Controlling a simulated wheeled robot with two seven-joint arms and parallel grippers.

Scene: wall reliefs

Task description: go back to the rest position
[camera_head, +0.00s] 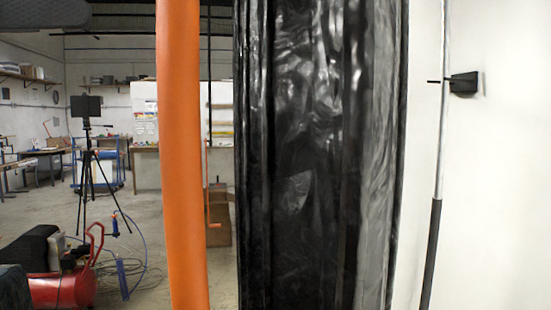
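Neither of my grippers shows in the head view, and I cannot see what they hold or touch. The task names no object. A thick orange upright pole (181,150) stands left of the middle. A wide black glossy panel (305,150), with a wrinkled plastic-like surface, fills the middle from top to bottom.
A white wall (505,190) fills the right, with a thin rod (441,150) and a small black block (464,83) in front. At left are a tripod (88,165), a red compressor (65,288) and loose blue hose. Some bare concrete floor (45,210) shows behind.

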